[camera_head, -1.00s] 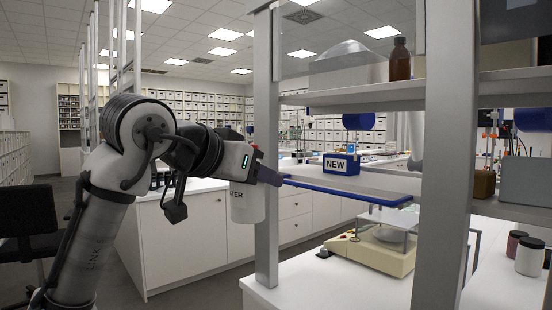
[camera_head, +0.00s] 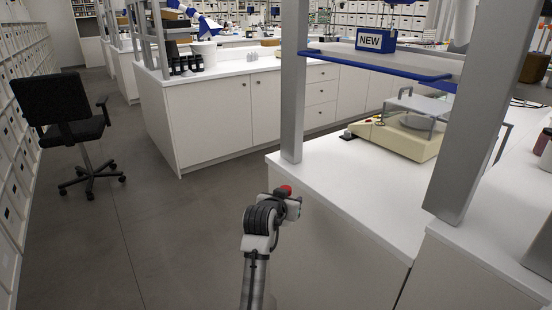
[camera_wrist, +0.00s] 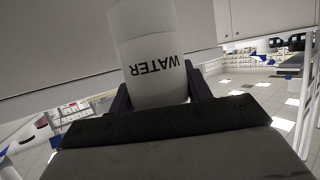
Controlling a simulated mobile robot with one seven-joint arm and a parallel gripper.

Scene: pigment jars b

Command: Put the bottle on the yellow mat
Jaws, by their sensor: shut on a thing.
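In the wrist view my gripper (camera_wrist: 158,88) is shut on a white bottle (camera_wrist: 148,50) marked WATER, one dark finger on each side of it. The lettering appears upside down there, and the bottle's far end is cut off by the picture edge. In the head view my wrist is low beside the front corner of the near white bench, with a small red part showing at it. I cannot tell if that red part belongs to the bottle; the white body is hidden there. No yellow mat shows in either view.
The near bench (camera_head: 330,180) has grey shelf posts (camera_head: 294,80) and a blue-edged shelf (camera_head: 385,66). A cream balance (camera_head: 400,138) stands on it. A black chair (camera_head: 65,110) is at left. Grey floor (camera_head: 150,235) is clear between chair and bench.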

